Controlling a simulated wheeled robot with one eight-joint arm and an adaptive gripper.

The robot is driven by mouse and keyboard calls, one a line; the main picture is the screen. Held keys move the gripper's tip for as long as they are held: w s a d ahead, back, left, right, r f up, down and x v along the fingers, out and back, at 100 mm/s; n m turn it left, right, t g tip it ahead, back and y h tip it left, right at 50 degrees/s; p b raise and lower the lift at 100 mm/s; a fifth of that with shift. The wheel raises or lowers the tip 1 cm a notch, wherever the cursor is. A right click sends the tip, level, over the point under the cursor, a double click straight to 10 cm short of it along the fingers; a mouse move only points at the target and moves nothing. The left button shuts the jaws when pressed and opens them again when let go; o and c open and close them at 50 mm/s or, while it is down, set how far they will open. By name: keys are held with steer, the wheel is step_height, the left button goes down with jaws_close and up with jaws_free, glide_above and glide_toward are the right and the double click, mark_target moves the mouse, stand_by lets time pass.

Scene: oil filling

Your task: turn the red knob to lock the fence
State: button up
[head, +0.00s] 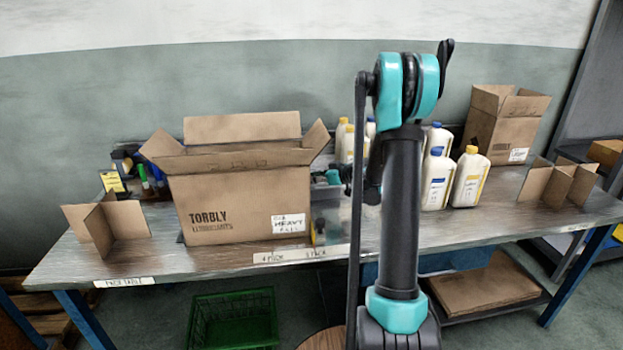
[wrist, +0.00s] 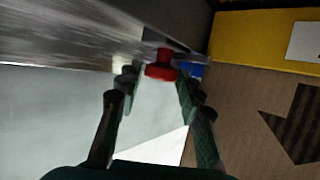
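The red knob (wrist: 160,66) shows in the wrist view, at the upper middle, under the edge of a grey metal-looking surface. My gripper (wrist: 157,80) has its two dark fingers apart, pointing at the knob. The knob sits between or just beyond the fingertips, with a small gap at the left finger; I cannot tell whether the right finger touches it. In the head view the knob is not visible, and my gripper is mostly hidden behind my arm and the open box. I cannot clearly make out the fence in either view.
In the head view, a large open cardboard TORBLY box (head: 240,205) stands on the pack table (head: 150,262). White bottles (head: 469,178) stand right of my arm. A taller open box (head: 502,128) is behind them. A green crate (head: 233,318) sits below.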

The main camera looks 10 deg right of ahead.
steer(key=c, duration=0.7)
steer(key=shift+o, duration=0.2)
steer(key=shift+s+a+m+t+h, duration=0.15)
steer(key=shift+a+m+t+h, duration=0.1)
steer(key=shift+m+t+h, duration=1.15)
steer(key=shift+m+h, duration=0.8)
steer(key=shift+h, duration=0.1)
steer(key=o, duration=0.9)
